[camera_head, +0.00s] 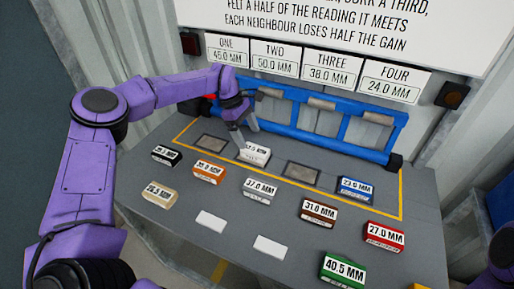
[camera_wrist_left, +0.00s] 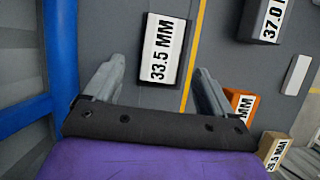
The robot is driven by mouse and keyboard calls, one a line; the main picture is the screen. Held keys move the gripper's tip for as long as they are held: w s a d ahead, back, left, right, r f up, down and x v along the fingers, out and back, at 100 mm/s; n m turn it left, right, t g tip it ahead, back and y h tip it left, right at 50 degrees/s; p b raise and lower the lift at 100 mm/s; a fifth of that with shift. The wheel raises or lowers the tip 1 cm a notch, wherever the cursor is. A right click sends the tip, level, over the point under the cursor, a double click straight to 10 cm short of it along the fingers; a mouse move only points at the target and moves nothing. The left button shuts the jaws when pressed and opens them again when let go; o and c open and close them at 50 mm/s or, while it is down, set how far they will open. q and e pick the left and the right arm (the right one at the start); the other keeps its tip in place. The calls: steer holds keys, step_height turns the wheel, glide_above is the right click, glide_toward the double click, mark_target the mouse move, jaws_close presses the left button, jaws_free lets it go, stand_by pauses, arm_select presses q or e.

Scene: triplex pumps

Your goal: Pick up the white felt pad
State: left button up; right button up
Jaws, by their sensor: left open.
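In the left wrist view the block (camera_wrist_left: 160,48) shows between and a little beyond the two open fingertips (camera_wrist_left: 158,75). Nothing is between the fingers at their base, and I see no contact. My right gripper is out of view; only a bit of my purple right arm shows at bottom right.
Dark empty plates (camera_head: 302,174) lie either side of the block. A blue block (camera_head: 356,188) is at the strip's right. Orange (camera_head: 209,171), grey (camera_head: 260,190) and brown (camera_head: 319,212) blocks stand in front. A blue rail frame (camera_head: 330,140) runs close behind.

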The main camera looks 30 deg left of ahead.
mark_target(255, 149)
arm_select(q)
steer(key=p+x, duration=0.1)
steer(key=x, duration=0.2)
steer(key=p+x, duration=0.2)
steer(key=x, duration=0.1)
steer(key=shift+d, duration=0.3)
steer(key=shift+d+f, duration=0.1)
steer(key=shift+f, duration=0.2)
steer(key=shift+s, duration=0.1)
steer(key=shift+f+b, duration=0.15)
steer(key=shift+b, duration=0.2)
steer(key=c, duration=1.1)
